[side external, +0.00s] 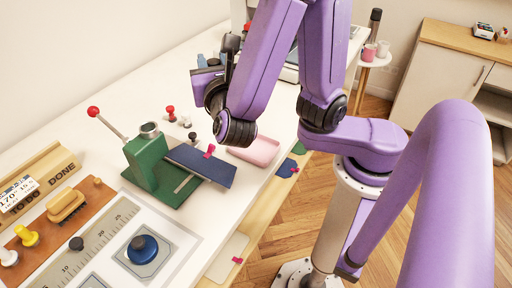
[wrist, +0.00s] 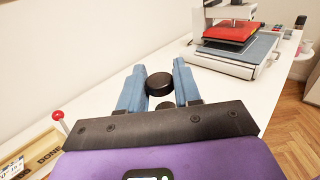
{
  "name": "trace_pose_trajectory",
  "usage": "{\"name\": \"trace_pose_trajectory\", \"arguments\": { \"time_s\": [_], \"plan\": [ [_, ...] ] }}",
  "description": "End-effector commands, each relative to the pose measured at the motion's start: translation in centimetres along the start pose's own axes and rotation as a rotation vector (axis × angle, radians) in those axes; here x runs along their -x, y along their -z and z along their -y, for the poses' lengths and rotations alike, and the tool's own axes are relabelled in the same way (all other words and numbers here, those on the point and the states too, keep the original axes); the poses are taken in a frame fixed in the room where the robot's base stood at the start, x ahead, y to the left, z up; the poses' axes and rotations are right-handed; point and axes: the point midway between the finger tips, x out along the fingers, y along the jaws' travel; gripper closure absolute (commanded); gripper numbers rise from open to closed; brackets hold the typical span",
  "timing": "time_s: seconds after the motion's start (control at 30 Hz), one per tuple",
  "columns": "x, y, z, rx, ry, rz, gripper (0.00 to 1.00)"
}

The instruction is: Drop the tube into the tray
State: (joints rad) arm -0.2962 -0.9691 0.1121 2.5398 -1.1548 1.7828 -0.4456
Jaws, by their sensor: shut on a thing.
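My gripper is raised above the worktable, partly hidden by my arm in the side view; a blue fingertip (side external: 201,61) shows there. In the wrist view its two blue fingers are on either side of a dark round-ended thing (wrist: 159,83), which I take to be the tube, and both appear to touch it. Its full length is hidden. A smaller dark part (wrist: 165,105) shows below it. The pink tray (side external: 262,149) lies on the table near its right edge, below and to the right of my gripper. The tray is partly behind my arm and is not visible in the wrist view.
A green press (side external: 147,163) with a red-knobbed lever and a dark blue plate (side external: 203,165) stands left of the tray. Small red and dark knobbed pieces (side external: 170,112) stand behind it. A heat press (wrist: 240,45) is at the table's far end. The left back of the table is clear.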

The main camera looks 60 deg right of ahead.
Motion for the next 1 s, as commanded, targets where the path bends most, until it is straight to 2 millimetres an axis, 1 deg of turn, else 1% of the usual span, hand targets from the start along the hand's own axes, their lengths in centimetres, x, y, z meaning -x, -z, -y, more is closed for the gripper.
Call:
{"name": "trace_pose_trajectory", "arguments": {
  "time_s": [0.03, 0.2, 0.33, 0.47, 0.67, 0.8, 0.9, 1.0],
  "plan": [
    [-1.0, 0.7, 0.9, 0.007, 0.094, 0.003, 0.97],
    [-3.4, 2.8, 4.4, 0.006, 0.405, 0.003, 0.97],
    [-4.4, 4.4, 7.1, 0.005, 0.647, 0.003, 0.97],
    [-4.8, 6.0, 9.6, 0.003, 0.896, 0.002, 0.97],
    [-4.3, 8.4, 13.1, 0.004, 1.298, 0.002, 0.97],
    [-3.1, 10.0, 15.0, 0.004, 1.597, 0.002, 0.97],
    [-2.0, 11.1, 16.0, 0.004, 1.82, 0.001, 0.97],
    [-0.8, 12.1, 16.4, 0.003, 2.047, 0.001, 0.97]
  ]
}}
